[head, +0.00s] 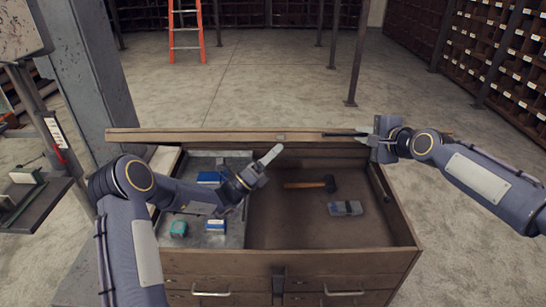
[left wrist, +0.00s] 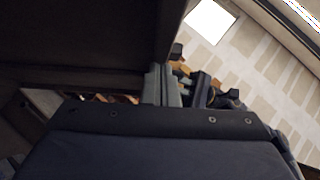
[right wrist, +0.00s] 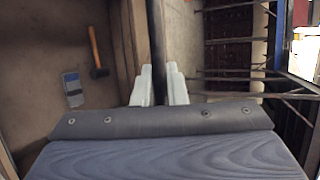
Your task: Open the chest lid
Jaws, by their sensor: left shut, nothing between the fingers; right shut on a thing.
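The wooden chest (head: 345,257) stands in front of me with its inside exposed. Its lid (head: 220,134) shows nearly edge-on as a long wooden strip along the back, raised up. My right gripper (head: 362,134) is at the right part of the lid's top edge, shut on a dark bar (right wrist: 157,40) that runs between its fingers in the right wrist view. I cannot tell how the bar joins the lid. My left gripper (head: 269,154) is shut and empty, over the chest just in front of the lid. Its fingers (left wrist: 165,85) also show in the left wrist view.
Inside the chest are a grey tray (head: 232,237) with small boxes and a teal item (head: 178,228), a hammer (head: 312,184) and a grey packet (head: 345,208). A grey pillar (head: 85,65) stands at left. The floor behind is clear up to an orange ladder (head: 186,30).

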